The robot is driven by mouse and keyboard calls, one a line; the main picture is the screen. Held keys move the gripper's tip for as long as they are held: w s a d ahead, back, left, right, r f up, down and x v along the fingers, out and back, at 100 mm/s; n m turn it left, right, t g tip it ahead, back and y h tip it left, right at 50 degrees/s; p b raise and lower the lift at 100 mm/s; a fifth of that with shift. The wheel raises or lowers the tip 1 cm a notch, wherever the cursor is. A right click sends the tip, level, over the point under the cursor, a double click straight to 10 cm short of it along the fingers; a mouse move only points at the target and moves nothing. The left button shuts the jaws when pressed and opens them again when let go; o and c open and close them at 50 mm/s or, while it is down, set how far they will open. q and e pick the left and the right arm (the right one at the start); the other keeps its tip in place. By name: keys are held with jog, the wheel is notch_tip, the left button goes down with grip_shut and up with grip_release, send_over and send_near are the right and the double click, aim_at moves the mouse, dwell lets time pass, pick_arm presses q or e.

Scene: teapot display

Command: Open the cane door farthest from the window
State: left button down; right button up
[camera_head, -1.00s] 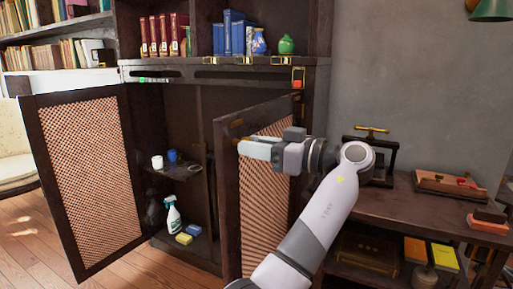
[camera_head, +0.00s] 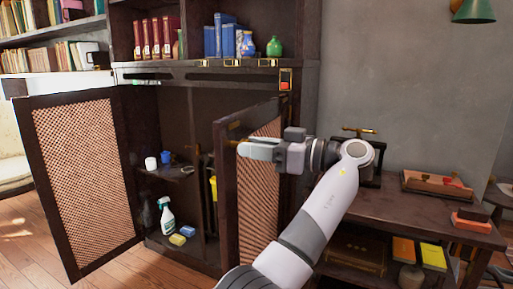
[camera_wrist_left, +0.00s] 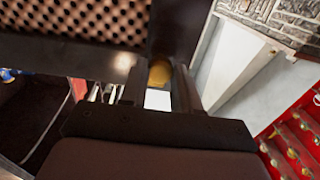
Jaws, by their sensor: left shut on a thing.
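A dark cabinet has two doors with woven cane panels. The left cane door (camera_head: 75,165) stands wide open. The right cane door (camera_head: 262,195) is swung partly out, with its free edge toward me. My left gripper (camera_head: 243,147) is at the upper free edge of the right door, shut on its brass knob. The knob (camera_wrist_left: 160,72) shows between the fingers in the left wrist view, with the door's cane panel (camera_wrist_left: 75,20) above left. The fingers hide much of the knob. My right gripper is not in view.
Inside the cabinet are a spray bottle (camera_head: 166,216), a white cup (camera_head: 151,163), a blue cup (camera_head: 166,157) and sponges (camera_head: 178,239). A low side table (camera_head: 410,215) with tools stands close right of my arm. Wood floor (camera_head: 25,245) is clear at left.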

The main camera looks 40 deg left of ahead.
pick_arm(q)
jog(key=c, duration=0.8)
grip_release()
jog(key=v, duration=0.7)
